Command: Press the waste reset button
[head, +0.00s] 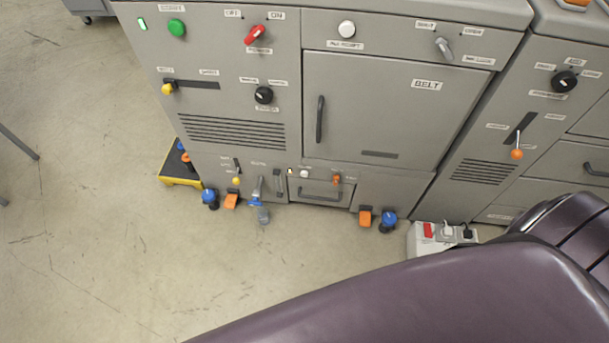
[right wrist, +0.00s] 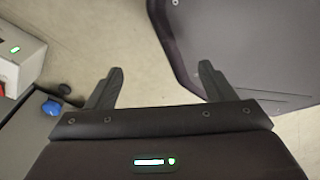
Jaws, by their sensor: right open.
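A grey laminator machine (head: 380,98) fills the upper part of the head view. Low on its front is a drawer with a handle (head: 320,192). A small white round button (head: 304,173) sits just above it, with tiny labels that I cannot read; it may be the waste reset button. A larger white button (head: 346,29) is on the upper panel. My right gripper (right wrist: 160,80) is open and empty in the right wrist view, with pale floor beyond its fingers. Neither gripper shows in the head view.
A green button (head: 177,27), red switch (head: 255,34) and black knob (head: 264,95) are on the left panel. Blue-topped casters (head: 209,195) and orange pedals (head: 365,217) stand along the base. A power strip (head: 428,236) lies lower right.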

